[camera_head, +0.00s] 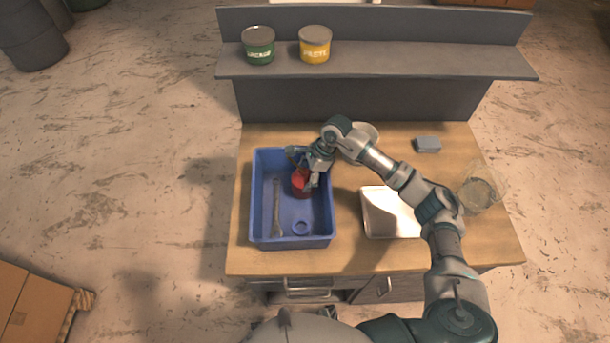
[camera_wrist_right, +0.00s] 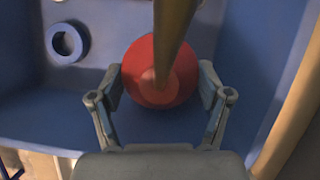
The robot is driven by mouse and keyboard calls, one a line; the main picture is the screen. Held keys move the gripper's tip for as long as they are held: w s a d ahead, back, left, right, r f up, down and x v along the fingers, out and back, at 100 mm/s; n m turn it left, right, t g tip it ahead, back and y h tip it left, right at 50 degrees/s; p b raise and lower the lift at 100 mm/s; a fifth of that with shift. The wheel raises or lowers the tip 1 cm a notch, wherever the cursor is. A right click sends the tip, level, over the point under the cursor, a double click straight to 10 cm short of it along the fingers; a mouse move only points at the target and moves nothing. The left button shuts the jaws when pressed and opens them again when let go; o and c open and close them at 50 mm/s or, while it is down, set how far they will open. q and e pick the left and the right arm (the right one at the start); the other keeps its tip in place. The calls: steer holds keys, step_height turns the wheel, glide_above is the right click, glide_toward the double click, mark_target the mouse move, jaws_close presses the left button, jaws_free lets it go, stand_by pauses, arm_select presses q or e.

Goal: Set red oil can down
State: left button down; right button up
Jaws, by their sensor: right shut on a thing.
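The red oil can (camera_head: 300,182) is inside the blue bin (camera_head: 260,238), near its back right part. My right gripper (camera_head: 309,170) reaches down into the bin and is shut on the can. In the right wrist view the can (camera_wrist_right: 143,85) sits between the two fingers of the gripper (camera_wrist_right: 160,92), and its spout runs up toward the camera. The blue bin wall (camera_wrist_right: 262,60) shows close to the right of it. I cannot tell whether the can's base touches the bin floor.
The bin also holds a long grey tool (camera_head: 276,208) and a blue ring (camera_head: 300,228). A light tray (camera_head: 390,212), a grey-blue block (camera_head: 428,145) and a clear container (camera_head: 480,192) are on the table. Green (camera_head: 258,45) and yellow (camera_head: 315,45) tins stand on the shelf.

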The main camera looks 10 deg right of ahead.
steer(key=shift+d, duration=0.35)
steer(key=o, duration=1.8)
steer(key=shift+d, duration=0.2)
steer(key=shift+a, duration=0.4)
steer(key=shift+r, duration=0.25)
arm_select(q)
steer(key=shift+w+d+r+b, duration=0.2)
steer(key=shift+w+d+b, duration=0.05)
steer(key=shift+w, duration=0.25)
steer(key=shift+w+d+r+b, duration=0.15)
steer(key=shift+w+d+b, duration=0.1)
steer(key=shift+w, duration=0.25)
arm_select(e)
steer(key=v, duration=1.1)
steer(key=shift+d+r, duration=0.25)
steer(key=shift+r, duration=0.05)
arm_select(q)
steer(key=shift+w, duration=0.1)
